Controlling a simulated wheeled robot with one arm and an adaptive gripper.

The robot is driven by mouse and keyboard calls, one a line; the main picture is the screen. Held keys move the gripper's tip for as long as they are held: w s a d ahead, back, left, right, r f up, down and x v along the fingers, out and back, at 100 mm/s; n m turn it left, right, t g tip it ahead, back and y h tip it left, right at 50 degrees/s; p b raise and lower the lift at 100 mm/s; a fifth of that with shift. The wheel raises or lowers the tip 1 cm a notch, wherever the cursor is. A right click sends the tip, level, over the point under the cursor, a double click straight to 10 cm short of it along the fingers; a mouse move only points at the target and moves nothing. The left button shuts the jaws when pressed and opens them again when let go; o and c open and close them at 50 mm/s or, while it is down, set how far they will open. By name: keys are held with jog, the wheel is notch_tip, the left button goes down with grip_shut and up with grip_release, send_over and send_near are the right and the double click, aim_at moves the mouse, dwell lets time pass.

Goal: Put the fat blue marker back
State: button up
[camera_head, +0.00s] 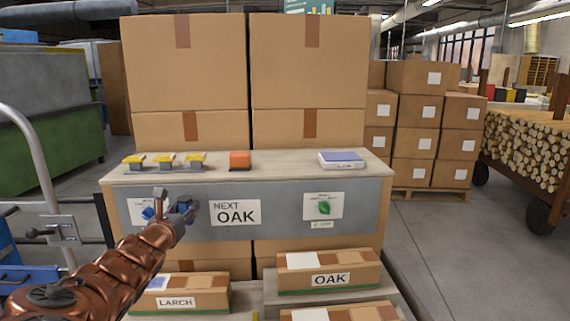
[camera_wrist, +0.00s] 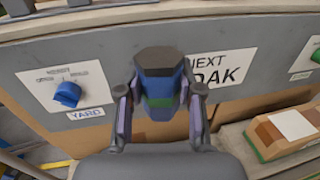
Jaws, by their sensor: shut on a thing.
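My gripper (camera_wrist: 158,105) is shut on a thick, dark blue object, which I take to be the fat blue marker (camera_wrist: 160,86). It has a grey-black end and a green band, and stands between the two fingers. In the head view my gripper (camera_head: 176,207) is in front of the grey panel, left of the NEXT OAK sign; the marker (camera_head: 184,203) shows there as a small blue patch. The gripper hides part of the marker and of the panel behind.
The grey panel (camera_head: 278,209) carries a blue knob (camera_wrist: 68,94) marked YARD and a NEXT OAK sign (camera_head: 235,213). On the counter (camera_head: 290,165) are several yellow-topped pieces (camera_head: 165,160), an orange block (camera_head: 239,160) and a blue-topped device (camera_head: 341,160). LARCH (camera_head: 210,298) and OAK (camera_head: 355,268) boxes lie below.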

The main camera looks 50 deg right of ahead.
jog(key=s+d+r+m+g+h+p, duration=0.1)
jog(key=s+d+r+m+g+p, duration=0.15)
jog(key=s+d+r, duration=0.6)
jog(key=s+d+r+m+g+h+p, duration=0.1)
jog(key=s+d+r+g+p, duration=0.15)
jog(key=s+d+r, duration=0.6)
jog(key=shift+g, duration=0.3)
jog(key=w+d+f+p, duration=0.1)
jog(key=w+d, duration=0.1)
jog(key=d, duration=0.2)
jog(key=w+d+f+p, duration=0.1)
jog(key=w+d, duration=0.1)
jog(key=d, duration=0.2)
jog(key=w+d+f+p, duration=0.2)
jog(key=w+d, duration=0.1)
jog(key=d, duration=0.2)
jog(key=shift+f, duration=0.1)
jog(key=shift+d+f, duration=0.1)
jog(key=shift+f, duration=1.65)
jog(key=shift+f, duration=0.1)
jog(key=shift+f, duration=0.1)
jog(key=o, duration=1.2)
jog(key=shift+c, duration=0.2)
